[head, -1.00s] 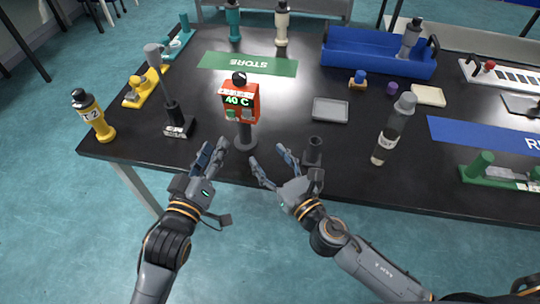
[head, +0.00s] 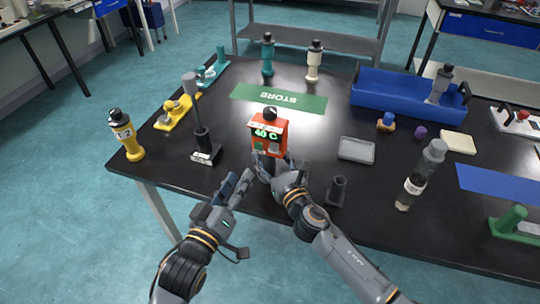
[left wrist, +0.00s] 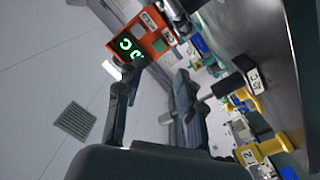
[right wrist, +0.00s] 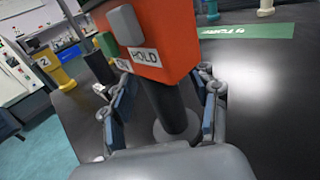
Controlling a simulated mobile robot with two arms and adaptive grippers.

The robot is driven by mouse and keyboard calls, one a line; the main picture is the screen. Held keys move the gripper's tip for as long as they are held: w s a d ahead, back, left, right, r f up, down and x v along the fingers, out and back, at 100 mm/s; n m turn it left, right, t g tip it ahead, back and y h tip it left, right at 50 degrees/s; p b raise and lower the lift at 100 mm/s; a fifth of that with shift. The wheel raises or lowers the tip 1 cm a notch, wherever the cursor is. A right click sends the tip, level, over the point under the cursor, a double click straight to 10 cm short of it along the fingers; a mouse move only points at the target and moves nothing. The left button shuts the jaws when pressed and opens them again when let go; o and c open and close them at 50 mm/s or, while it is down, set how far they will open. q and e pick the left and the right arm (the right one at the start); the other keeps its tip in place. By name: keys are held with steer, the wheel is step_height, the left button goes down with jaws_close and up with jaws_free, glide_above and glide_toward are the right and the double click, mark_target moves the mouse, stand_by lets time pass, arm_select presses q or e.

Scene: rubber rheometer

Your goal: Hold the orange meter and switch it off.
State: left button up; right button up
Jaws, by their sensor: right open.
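The orange meter (head: 268,135) stands upright on the black table, with a lit green "40 C" display and a black knob on top. In the right wrist view the meter (right wrist: 160,35) shows a grey button above a HOLD label and a green button beside it. My right gripper (head: 272,160) is open at the meter's dark post (right wrist: 170,105), with a finger on each side and a gap visible. My left gripper (head: 237,180) is open and empty, in front and left of the meter. The meter's display (left wrist: 130,47) shows in the left wrist view. The post is mostly hidden in the head view.
A small dark cup (head: 337,190), grey tray (head: 356,150) and clear bottle (head: 420,178) are right. The green STORE mat (head: 280,99) behind the meter is clear.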

steer(key=shift+w, duration=0.1)
steer(key=shift+c, duration=0.5)
steer(key=c, duration=1.1)
arm_select(q)
steer(key=shift+c, duration=0.4)
arm_select(e)
jaws_close()
arm_select(q)
jaws_close()
